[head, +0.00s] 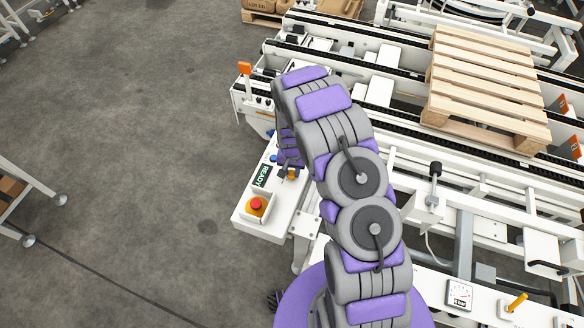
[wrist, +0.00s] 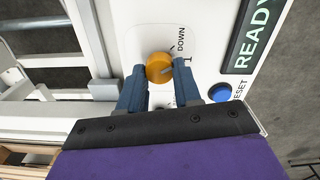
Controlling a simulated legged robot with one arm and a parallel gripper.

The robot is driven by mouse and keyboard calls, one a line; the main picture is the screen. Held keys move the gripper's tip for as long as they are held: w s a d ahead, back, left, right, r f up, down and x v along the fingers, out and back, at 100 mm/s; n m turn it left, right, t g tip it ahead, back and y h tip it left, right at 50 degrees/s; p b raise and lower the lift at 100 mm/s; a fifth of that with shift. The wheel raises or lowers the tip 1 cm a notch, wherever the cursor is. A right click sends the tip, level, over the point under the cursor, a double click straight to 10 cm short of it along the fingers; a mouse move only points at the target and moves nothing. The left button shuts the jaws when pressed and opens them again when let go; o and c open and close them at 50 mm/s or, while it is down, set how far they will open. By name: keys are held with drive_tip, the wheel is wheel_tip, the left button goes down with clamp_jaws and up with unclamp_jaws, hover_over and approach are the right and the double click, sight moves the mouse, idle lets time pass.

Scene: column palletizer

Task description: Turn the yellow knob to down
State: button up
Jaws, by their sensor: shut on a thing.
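The yellow knob (wrist: 157,66) is a round orange-yellow dial on a white panel. The printed word DOWN sits just above and right of it in the wrist view. My gripper (wrist: 161,73) has one finger on each side of the knob and is shut on it. In the head view the knob (head: 292,174) is a small orange spot at my gripper (head: 287,171), partly hidden by it. A thin dark pointer mark shows on the knob's right side in the wrist view; its exact setting is hard to tell.
A blue RESET button (wrist: 219,93) and a dark READY display (wrist: 250,38) are beside the knob. A red stop button (head: 256,203) is at the panel's near end. A conveyor with a wooden pallet (head: 484,91) stands at the right. Open floor (head: 130,130) lies left.

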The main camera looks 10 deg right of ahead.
sight(291, 173)
drive_tip(key=shift+s+n+p, duration=0.15)
drive_tip(key=shift+n+p, duration=0.45)
drive_tip(key=shift+n, duration=0.9)
drive_tip(key=o, duration=1)
drive_tip(key=shift+a, duration=0.1)
drive_tip(key=shift+o, duration=0.2)
drive_tip(key=shift+r, duration=0.1)
wheel_tip(291, 173, up, 17)
drive_tip(key=p, duration=0.1)
